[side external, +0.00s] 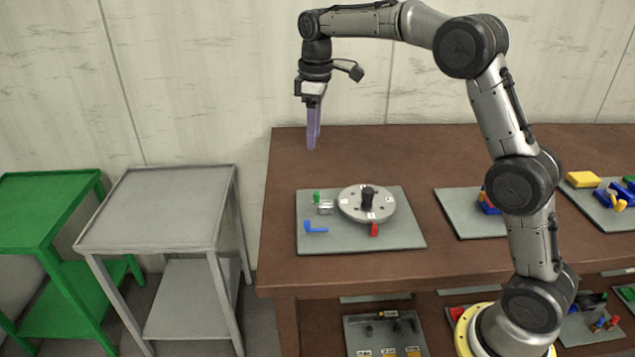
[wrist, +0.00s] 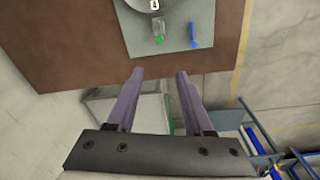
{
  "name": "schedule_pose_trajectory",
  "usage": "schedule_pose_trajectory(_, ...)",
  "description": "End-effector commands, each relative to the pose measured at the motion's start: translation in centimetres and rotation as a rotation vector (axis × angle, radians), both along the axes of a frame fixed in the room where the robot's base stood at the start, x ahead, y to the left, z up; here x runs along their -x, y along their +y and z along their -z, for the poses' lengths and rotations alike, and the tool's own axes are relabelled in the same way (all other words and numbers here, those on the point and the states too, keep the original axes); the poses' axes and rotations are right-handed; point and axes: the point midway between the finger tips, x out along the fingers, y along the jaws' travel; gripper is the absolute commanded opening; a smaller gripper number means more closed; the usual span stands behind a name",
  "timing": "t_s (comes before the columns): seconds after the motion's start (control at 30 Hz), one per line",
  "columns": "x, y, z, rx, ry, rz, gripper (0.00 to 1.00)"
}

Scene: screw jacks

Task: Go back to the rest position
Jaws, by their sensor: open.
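My gripper (side external: 312,146) hangs fingers-down, high above the back left part of the brown table, well clear of everything. In the wrist view its two purple fingers (wrist: 160,74) are apart with nothing between them. Below and to its right in the side view, a grey mat (side external: 405,236) carries a round grey disc (side external: 350,204) with a dark knob (side external: 368,196) at its middle. A blue L-shaped piece (side external: 316,228), a green piece (side external: 317,197), a small metal block (side external: 325,207) and a red piece (side external: 375,230) sit around the disc.
More mats with coloured parts (side external: 583,179) lie along the brown table (side external: 420,160) to the right. A lower shelf holds a tray of small parts (side external: 385,335). A grey side table (side external: 160,205) and a green one (side external: 40,205) stand empty at the left. The air around my gripper is free.

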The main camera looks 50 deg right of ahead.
Motion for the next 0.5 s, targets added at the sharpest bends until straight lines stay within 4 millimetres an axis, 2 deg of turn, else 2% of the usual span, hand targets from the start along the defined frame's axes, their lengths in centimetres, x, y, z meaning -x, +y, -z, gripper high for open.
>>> schedule_pose_trajectory(0.03, 0.8, 0.4, -2.2, 0.004, -0.039, -0.006, 0.52)
schedule_pose_trajectory(0.2, 5.9, 1.9, -7.7, 0.012, -0.126, -0.022, 0.52)
schedule_pose_trajectory(0.33, 10.6, 3.0, -10.2, 0.011, -0.190, -0.003, 0.52)
schedule_pose_trajectory(0.5, 17.0, 4.1, -11.4, 0.000, -0.269, 0.049, 0.52)
